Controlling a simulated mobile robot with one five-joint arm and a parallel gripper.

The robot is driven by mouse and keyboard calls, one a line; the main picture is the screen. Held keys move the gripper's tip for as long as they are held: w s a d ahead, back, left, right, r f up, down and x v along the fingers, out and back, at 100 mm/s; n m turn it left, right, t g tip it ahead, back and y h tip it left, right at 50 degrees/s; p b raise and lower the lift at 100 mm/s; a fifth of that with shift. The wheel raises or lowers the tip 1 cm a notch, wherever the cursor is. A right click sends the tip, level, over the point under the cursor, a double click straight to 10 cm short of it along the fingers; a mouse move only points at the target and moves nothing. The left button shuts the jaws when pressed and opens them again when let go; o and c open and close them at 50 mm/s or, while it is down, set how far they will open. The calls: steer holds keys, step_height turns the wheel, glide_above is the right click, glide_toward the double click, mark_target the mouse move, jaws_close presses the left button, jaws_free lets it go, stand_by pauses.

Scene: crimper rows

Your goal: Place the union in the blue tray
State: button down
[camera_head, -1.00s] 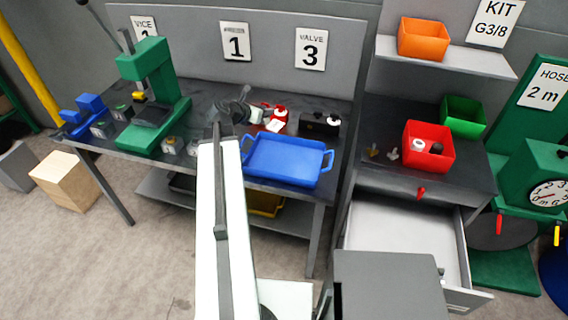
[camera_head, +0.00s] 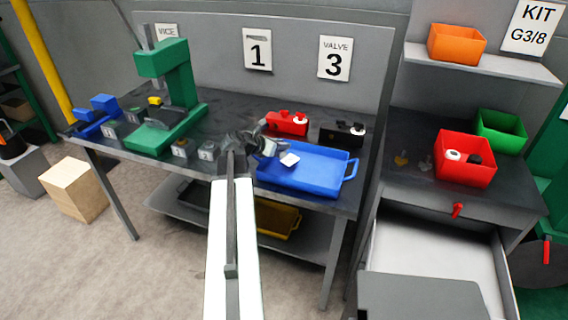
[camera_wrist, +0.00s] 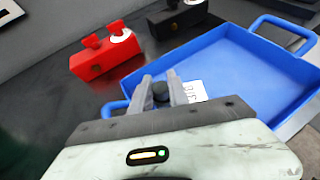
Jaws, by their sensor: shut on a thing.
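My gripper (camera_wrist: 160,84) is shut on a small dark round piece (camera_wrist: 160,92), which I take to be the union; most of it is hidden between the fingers. In the head view my gripper (camera_head: 264,145) is over the left part of the blue tray (camera_head: 318,184). The tray also shows in the wrist view (camera_wrist: 262,75), ahead and to the right of the fingers. A small white label (camera_wrist: 195,92) with partly hidden lettering shows beside the right finger; it also appears in the head view (camera_head: 289,160). I cannot tell whether the held piece touches the tray.
A red block with knobs (camera_head: 287,122) and a black block (camera_head: 342,133) stand behind the tray. A green press (camera_head: 170,100) is at left on the bench. A red bin (camera_head: 466,160) and a green bin (camera_head: 502,130) are on the right bench, above an open drawer (camera_head: 435,250).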

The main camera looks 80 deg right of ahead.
mark_target(282, 152)
step_height(282, 152, down, 4)
steer(key=b, duration=0.4)
steer(key=shift+r, duration=0.25)
steer(key=shift+f, duration=0.2)
steer(key=c, duration=1.3)
jaws_free()
steer(key=shift+o, duration=0.2)
steer(key=shift+r, duration=0.15)
steer(key=shift+w+a+r+p, duration=0.1)
steer(key=shift+a+r+p, duration=0.15)
steer(key=shift+p, duration=0.25)
steer(key=p+v, duration=0.5)
steer(key=v, duration=0.6)
steer(key=shift+a, duration=0.2)
